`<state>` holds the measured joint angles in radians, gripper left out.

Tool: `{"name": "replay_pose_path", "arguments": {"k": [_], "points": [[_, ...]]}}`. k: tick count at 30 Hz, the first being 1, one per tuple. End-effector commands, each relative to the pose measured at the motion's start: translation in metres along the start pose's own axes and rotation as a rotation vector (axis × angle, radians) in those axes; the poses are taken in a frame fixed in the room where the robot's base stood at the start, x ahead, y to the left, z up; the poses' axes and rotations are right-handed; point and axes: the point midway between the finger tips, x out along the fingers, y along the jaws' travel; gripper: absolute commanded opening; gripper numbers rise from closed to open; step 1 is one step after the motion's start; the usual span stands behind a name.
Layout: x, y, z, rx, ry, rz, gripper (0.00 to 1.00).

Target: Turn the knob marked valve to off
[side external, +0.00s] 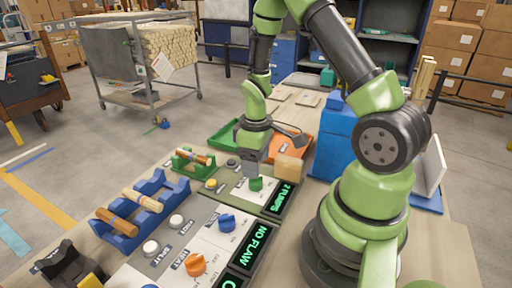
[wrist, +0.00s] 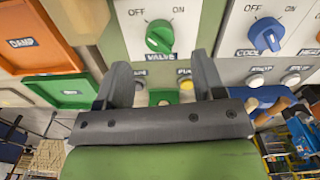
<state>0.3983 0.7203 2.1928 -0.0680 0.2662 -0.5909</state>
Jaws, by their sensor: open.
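The valve knob (wrist: 160,36) is green and round, on a pale panel with OFF at its upper left, ON at its upper right and a VALVE label below. I cannot tell clearly which mark it points to. In the side external view the green knob (side external: 256,184) sits just below my gripper (side external: 252,168). My gripper (wrist: 162,75) is open and empty in the wrist view, its two fingers apart and the knob ahead between their lines. The fingers do not appear to touch the knob.
A blue knob (wrist: 266,34) with OFF and ON marks is right of the valve in the wrist view. An orange knob (side external: 195,264) and a display reading NO FLAW (side external: 251,248) are nearer. An orange tray (wrist: 38,36) and a green tray (side external: 216,137) lie beside the panels.

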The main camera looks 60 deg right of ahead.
Motion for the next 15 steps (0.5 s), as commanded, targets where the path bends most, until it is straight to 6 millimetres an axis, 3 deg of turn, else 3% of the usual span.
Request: {"name": "replay_pose_path", "arguments": {"k": [6, 15], "points": [[-0.032, 0.000, -0.001, 0.000, 0.004, 0.002, 0.63], [-0.043, 0.000, 0.000, -0.001, -0.001, 0.000, 0.63]]}}
